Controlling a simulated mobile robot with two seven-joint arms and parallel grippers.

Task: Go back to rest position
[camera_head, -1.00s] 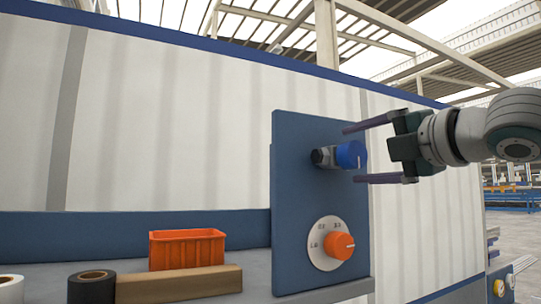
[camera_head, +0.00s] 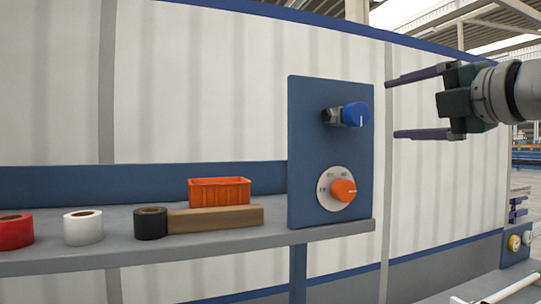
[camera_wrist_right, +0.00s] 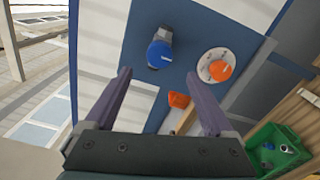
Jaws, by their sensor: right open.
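My right gripper (camera_head: 390,110) is open and empty in the head view, to the right of the blue panel (camera_head: 305,150) and apart from it. The blue knob (camera_head: 355,114) on a metal valve sits on the upper part of the panel. The orange knob (camera_head: 343,190) on a round white dial is below it. In the right wrist view my right gripper (camera_wrist_right: 160,78) has its fingers wide apart, with the blue knob (camera_wrist_right: 159,54) and orange knob (camera_wrist_right: 220,70) beyond the tips. My left gripper is not in view.
A grey shelf (camera_head: 150,250) carries red tape (camera_head: 15,232), white tape (camera_head: 83,228), black tape (camera_head: 151,224), a brown block (camera_head: 215,217) and an orange bin (camera_head: 219,191). A green crate (camera_wrist_right: 275,148) shows in the right wrist view.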

